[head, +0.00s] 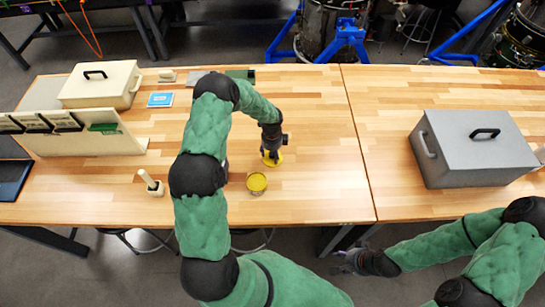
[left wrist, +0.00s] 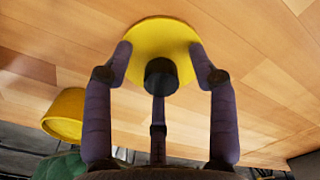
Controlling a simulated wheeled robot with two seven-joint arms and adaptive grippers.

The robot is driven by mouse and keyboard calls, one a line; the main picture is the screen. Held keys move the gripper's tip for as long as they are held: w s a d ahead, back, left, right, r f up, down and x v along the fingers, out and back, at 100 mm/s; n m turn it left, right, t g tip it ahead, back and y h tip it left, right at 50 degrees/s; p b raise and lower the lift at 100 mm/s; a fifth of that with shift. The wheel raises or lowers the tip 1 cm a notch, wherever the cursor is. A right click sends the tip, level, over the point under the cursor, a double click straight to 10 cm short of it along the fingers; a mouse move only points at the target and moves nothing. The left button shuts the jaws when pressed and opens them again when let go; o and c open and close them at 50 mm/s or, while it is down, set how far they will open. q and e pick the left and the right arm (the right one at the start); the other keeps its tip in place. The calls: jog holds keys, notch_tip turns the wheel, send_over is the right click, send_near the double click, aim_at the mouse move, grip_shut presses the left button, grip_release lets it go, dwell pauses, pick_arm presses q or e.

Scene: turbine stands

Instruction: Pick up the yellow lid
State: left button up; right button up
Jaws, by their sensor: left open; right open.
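The yellow lid (head: 279,158) lies on the wooden table under my left gripper (head: 271,155). In the left wrist view the lid (left wrist: 158,38) is a round yellow disc with a black knob (left wrist: 161,76). My left gripper (left wrist: 160,72) is open, its fingers spread around the knob with gaps visible. Whether any finger touches the lid cannot be told. My right gripper (head: 352,262) is open and empty, low in front of the table, away from the lid.
A round yellow container (head: 257,183) stands close in front of the lid. A grey box (head: 465,155) with a handle is on the right. A cream box (head: 100,85), a rack (head: 85,140) and a small stand (head: 151,184) are on the left. The table's middle is mostly clear.

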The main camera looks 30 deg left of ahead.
pick_arm(q)
grip_shut()
jog(key=shift+r, duration=0.1)
jog(key=shift+r, duration=0.4)
notch_tip(320, 180, up, 2)
jog(key=shift+w+r, duration=0.1)
jog(key=shift+r, duration=0.05)
jog(key=s+r+b, duration=0.1)
jog(key=s+r, duration=0.8)
jog(key=s, duration=0.5)
jog(key=shift+d+r, duration=0.25)
jog(key=shift+r, duration=0.15)
jog(key=shift+s, duration=0.1)
